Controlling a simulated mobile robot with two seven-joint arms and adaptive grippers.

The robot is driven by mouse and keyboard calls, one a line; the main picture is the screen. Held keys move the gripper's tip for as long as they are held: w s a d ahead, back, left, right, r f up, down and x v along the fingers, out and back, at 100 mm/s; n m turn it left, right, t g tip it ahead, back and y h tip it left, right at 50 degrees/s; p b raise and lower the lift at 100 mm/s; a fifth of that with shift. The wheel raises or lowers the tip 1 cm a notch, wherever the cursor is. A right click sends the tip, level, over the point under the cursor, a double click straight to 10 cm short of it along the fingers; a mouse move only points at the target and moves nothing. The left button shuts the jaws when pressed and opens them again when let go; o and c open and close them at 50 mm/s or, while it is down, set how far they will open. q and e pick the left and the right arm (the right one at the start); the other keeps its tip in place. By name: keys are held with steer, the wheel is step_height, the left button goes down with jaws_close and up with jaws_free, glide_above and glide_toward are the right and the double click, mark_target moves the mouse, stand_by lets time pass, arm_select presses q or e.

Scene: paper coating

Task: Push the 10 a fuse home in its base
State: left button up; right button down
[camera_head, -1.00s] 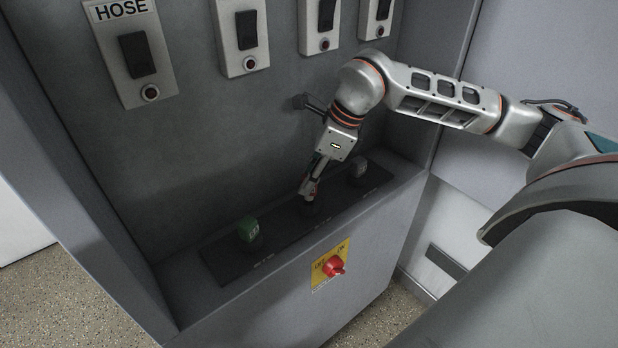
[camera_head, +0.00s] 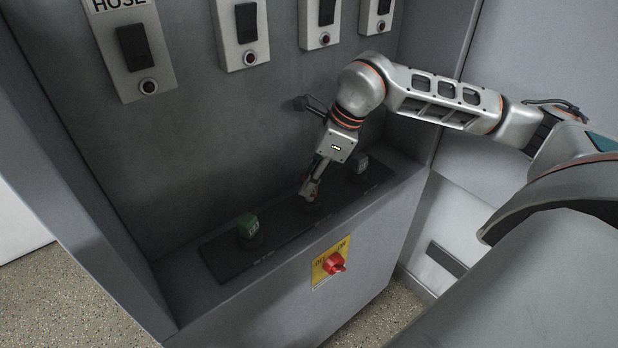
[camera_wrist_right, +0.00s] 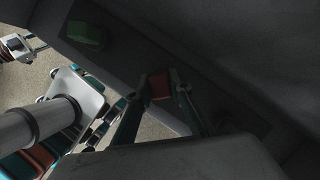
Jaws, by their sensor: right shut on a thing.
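My right gripper (camera_head: 311,188) points down at the dark strip on the cabinet ledge, between a green block and a grey block. It is shut on a red fuse (camera_wrist_right: 160,85), which shows between the two fingers in the right wrist view. I take this red piece to be the 10 A fuse, but no marking on it is readable. Its base (camera_head: 312,207) is a dark round holder right below the fingertips. The fuse is at the base, but its depth in it is hidden.
A green fuse (camera_head: 247,226) stands left on the dark strip (camera_head: 222,262), and a grey one (camera_head: 360,163) stands right. A red rotary switch (camera_head: 333,263) sits on the cabinet front. Several rocker switches, one labelled HOSE (camera_head: 135,48), line the back panel.

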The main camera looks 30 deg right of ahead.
steer(key=shift+f+b, duration=0.35)
steer(key=shift+f, duration=0.5)
steer(key=c, duration=1.7)
jaws_free()
steer(key=v, duration=1.2)
